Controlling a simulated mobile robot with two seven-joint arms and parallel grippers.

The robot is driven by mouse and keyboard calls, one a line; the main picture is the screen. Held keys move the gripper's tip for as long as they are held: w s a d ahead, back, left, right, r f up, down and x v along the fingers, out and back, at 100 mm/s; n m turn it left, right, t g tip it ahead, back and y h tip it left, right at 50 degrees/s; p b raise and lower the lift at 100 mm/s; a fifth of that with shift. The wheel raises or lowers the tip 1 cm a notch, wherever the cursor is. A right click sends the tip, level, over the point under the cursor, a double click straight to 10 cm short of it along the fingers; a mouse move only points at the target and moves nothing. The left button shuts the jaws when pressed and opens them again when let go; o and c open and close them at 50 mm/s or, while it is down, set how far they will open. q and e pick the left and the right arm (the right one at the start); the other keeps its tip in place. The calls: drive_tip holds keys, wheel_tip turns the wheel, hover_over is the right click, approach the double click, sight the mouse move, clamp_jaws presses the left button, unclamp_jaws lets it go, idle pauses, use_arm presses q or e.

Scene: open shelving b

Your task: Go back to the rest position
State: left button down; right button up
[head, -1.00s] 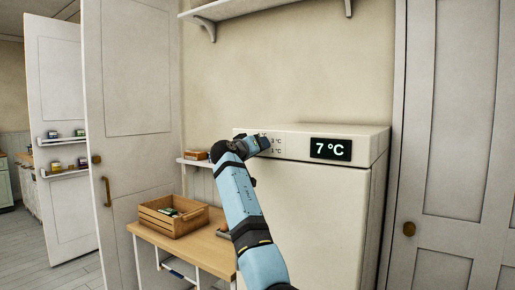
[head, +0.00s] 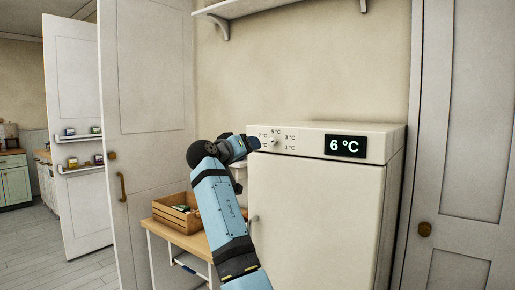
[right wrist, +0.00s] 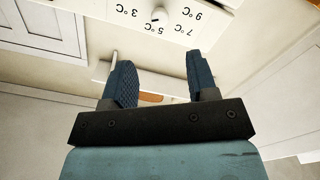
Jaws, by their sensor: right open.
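My right gripper (head: 250,142) is raised in front of the left part of the white fridge's top panel, near the temperature dial (head: 274,141). In the right wrist view the right gripper (right wrist: 160,72) is open, with nothing between its two blue fingers. The dial (right wrist: 157,17) shows there beyond the fingertips, upside down and apart from them. The fridge (head: 318,215) has a black display (head: 345,146) that reads 6 °C. My left gripper is not in view.
A wooden crate (head: 165,213) with small items stands on a small table (head: 195,243) left of the fridge. A wall shelf (head: 232,9) is above. White doors stand left (head: 150,130) and right (head: 465,120). Open floor (head: 40,250) shows at far left.

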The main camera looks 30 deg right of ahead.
drive_tip(key=shift+s+a, duration=0.25)
drive_tip(key=shift+a, duration=0.35)
